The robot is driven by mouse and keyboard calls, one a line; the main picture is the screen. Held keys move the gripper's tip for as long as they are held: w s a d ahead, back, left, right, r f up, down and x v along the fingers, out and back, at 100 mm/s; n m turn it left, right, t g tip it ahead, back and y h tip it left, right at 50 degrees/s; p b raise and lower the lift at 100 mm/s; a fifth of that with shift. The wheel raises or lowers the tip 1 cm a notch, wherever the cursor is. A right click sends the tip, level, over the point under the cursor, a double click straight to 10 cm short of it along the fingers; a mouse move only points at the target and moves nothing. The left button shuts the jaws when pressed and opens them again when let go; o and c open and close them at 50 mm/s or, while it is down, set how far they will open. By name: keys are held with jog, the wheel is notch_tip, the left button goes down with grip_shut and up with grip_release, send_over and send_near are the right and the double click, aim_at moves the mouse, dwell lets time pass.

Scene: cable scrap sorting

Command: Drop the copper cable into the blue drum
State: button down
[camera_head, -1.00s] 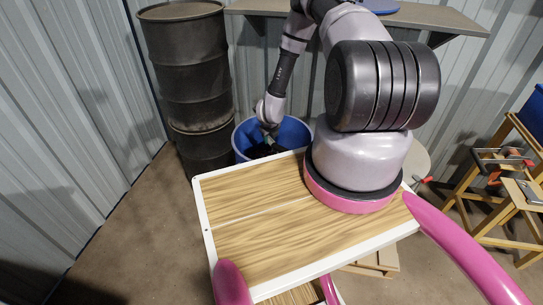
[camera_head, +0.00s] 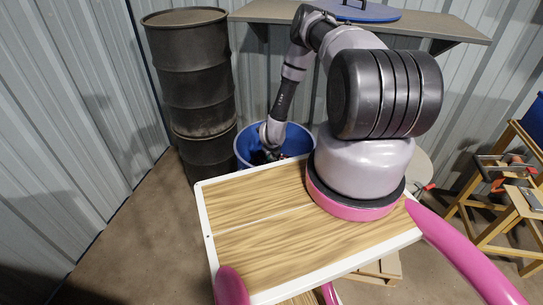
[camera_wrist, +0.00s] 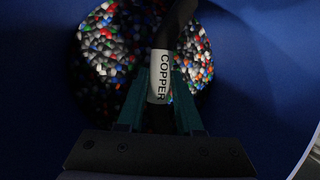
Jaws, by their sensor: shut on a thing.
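The blue drum (camera_head: 300,140) stands open behind the wooden table top, and its blue inner wall (camera_wrist: 45,75) fills the wrist view. My gripper (camera_wrist: 159,98) is inside the drum opening, pointing down. It is shut on the copper cable (camera_wrist: 178,22), a dark length with a white tag reading COPPER (camera_wrist: 160,77) between the green fingers. Small coloured pieces (camera_wrist: 101,40) lie in the drum below the cable. In the head view my gripper is mostly hidden in the drum. I cannot tell whether the cable touches the pieces.
Dark stacked barrels (camera_head: 190,75) stand left of the blue drum. The wooden table top (camera_head: 270,230) in front is bare. A grey shelf (camera_head: 430,25) with a blue lid (camera_head: 360,12) is behind my arm. Wooden trestles with clamps (camera_head: 495,205) stand at the right.

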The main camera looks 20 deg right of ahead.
jog(key=shift+f, duration=0.35)
jog(key=c, duration=0.6)
grip_release()
jog(key=shift+o, duration=0.2)
jog(key=shift+r, duration=0.1)
jog(key=shift+r, duration=0.35)
jog(key=v, duration=1.2)
jog(key=shift+r, duration=0.15)
